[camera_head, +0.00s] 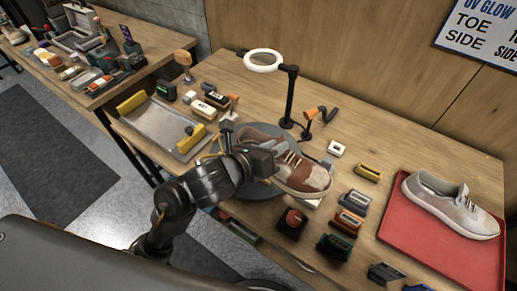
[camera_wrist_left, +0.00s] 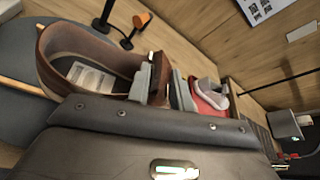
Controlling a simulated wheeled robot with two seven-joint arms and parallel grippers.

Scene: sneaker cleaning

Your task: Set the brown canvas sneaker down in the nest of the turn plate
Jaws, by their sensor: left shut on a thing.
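The brown canvas sneaker (camera_head: 303,173) has a brown and cream upper, with its toe pointing right and toward me in the head view. My left gripper (camera_head: 264,160) is shut on the sneaker's side near the collar. In the left wrist view, the brown collar (camera_wrist_left: 48,62) runs up to the fingers of the left gripper (camera_wrist_left: 162,84). The round grey turn plate (camera_head: 256,190) lies under the sneaker, whose toe reaches past the plate's right edge. The nest is hidden, and I cannot tell whether the sole touches the plate. My right gripper is out of view.
A ring lamp (camera_head: 264,61) on a black post stands behind the plate. A grey tray (camera_head: 160,128) lies left. A light sneaker (camera_head: 450,203) rests on a red mat (camera_head: 412,240) at right. Several small boxes and a red-topped dark block (camera_head: 292,221) crowd the near side.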

